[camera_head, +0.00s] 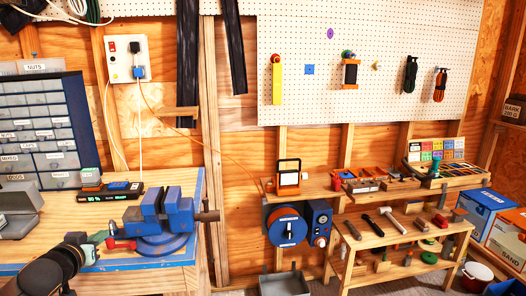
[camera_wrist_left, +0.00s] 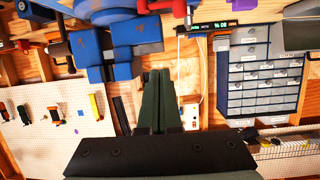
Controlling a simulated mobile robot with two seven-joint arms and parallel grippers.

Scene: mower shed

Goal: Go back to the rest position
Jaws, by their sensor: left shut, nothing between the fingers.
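My left gripper (camera_head: 97,241) is low at the left in the head view, over the front of the workbench and just left of the blue vise (camera_head: 160,222). Its dark green fingers are pressed together with nothing between them; they also show in the left wrist view (camera_wrist_left: 158,103). A red part (camera_head: 115,233) is close to the fingertips; I cannot tell whether they touch it. The vise also appears in the wrist view (camera_wrist_left: 135,38), which looks upside down. My right gripper is in neither view.
The wooden workbench (camera_head: 45,238) holds a battery charger (camera_head: 112,192) and a grey case (camera_head: 18,212). A drawer cabinet (camera_head: 40,130) stands behind. At right are a tool-laden bench (camera_head: 395,240), a blue cable reel (camera_head: 287,228) and a pegboard (camera_head: 340,105).

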